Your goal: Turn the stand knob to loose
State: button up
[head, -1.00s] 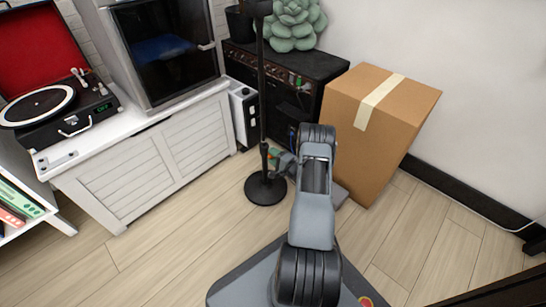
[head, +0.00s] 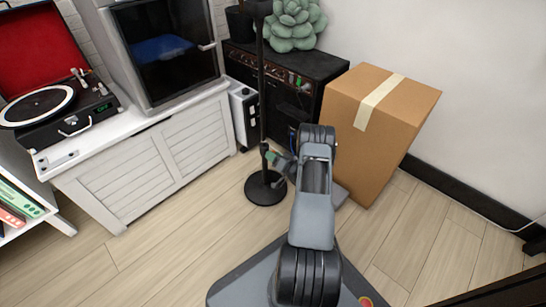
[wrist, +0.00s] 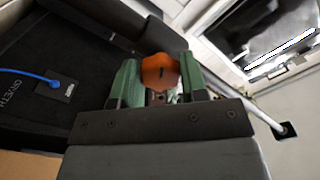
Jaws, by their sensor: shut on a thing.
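The stand is a thin black pole (head: 261,90) on a round black base (head: 265,188), upright on the floor. The stand knob (wrist: 160,72) is orange, with a small dark mark on its face. It shows in the wrist view between the green fingers of my gripper (head: 273,157), one on each side, and they are shut on it. In the head view my gripper reaches the pole low down, a little above the base, and its fingers hide the knob there. I cannot read any loose or tight marking.
A black amplifier (head: 285,68) with a succulent (head: 292,25) on top stands behind the pole. A cardboard box (head: 365,150) stands close to the right of my arm. A white cabinet (head: 150,160) with a turntable (head: 60,112) is at left.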

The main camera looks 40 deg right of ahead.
jog(key=shift+n, duration=2)
jog(key=o, duration=0.9)
jog(key=shift+o, duration=0.2)
jog(key=s+d+p, duration=0.2)
jog(key=s+p, duration=0.2)
jog(key=s, duration=0.9)
jog(key=shift+s+d, duration=0.25)
jog(key=shift+s, duration=0.05)
